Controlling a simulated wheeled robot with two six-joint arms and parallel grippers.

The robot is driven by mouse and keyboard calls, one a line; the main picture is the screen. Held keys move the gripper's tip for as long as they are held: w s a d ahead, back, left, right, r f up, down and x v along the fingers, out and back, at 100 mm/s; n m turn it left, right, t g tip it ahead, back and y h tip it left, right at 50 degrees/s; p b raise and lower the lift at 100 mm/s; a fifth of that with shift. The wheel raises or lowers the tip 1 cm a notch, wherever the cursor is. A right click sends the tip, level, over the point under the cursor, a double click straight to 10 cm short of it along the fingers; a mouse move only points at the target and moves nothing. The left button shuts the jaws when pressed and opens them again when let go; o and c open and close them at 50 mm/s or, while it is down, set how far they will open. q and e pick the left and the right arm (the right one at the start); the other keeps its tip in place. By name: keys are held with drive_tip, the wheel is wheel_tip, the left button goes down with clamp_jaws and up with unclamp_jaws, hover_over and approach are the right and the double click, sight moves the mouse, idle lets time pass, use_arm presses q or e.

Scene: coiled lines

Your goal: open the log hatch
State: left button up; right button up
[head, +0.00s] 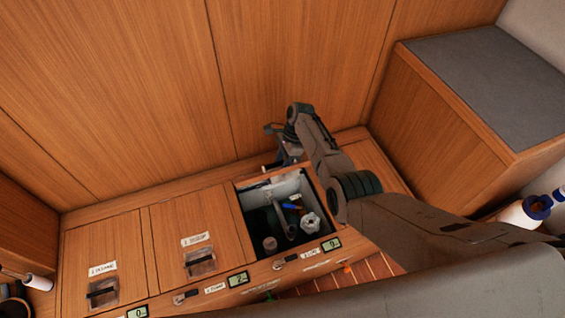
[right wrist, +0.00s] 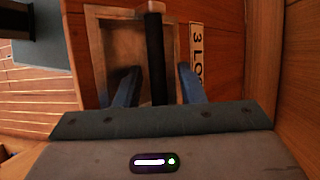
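The log hatch opening (head: 262,222) in the bench top is uncovered, with loose items inside. In the right wrist view, the hatch lid (right wrist: 228,75) bears a white "3 LOG" label (right wrist: 197,55) and a black bar handle (right wrist: 157,60) across a metal recess. The lid appears raised; in the head view it is barely visible behind the opening. My right gripper (right wrist: 159,72) is open, with its blue fingers on either side of the handle and visible gaps to it. In the head view my right gripper (head: 283,157) is at the opening's back edge, partly hidden. My left gripper is not in view.
Two shut hatches, the nearer one (head: 186,222) and a farther-left one (head: 128,250), have recessed handles. A wooden wall (head: 290,60) rises behind the bench. A grey-topped box (head: 490,85) stands at the right.

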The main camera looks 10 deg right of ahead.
drive_tip(key=shift+s+r, duration=0.1)
drive_tip(key=shift+r, duration=0.1)
drive_tip(key=shift+s+d+r, duration=0.1)
drive_tip(key=shift+s+r, duration=0.1)
drive_tip(key=shift+r, duration=0.05)
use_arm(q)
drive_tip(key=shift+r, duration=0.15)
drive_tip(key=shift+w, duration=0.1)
use_arm(e)
drive_tip(key=shift+f, duration=0.1)
drive_tip(key=shift+d, duration=0.1)
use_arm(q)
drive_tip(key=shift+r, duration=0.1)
use_arm(e)
drive_tip(key=v, duration=1)
drive_tip(key=shift+w+r, duration=0.15)
drive_tip(key=shift+r, duration=0.2)
drive_tip(key=shift+d, duration=0.1)
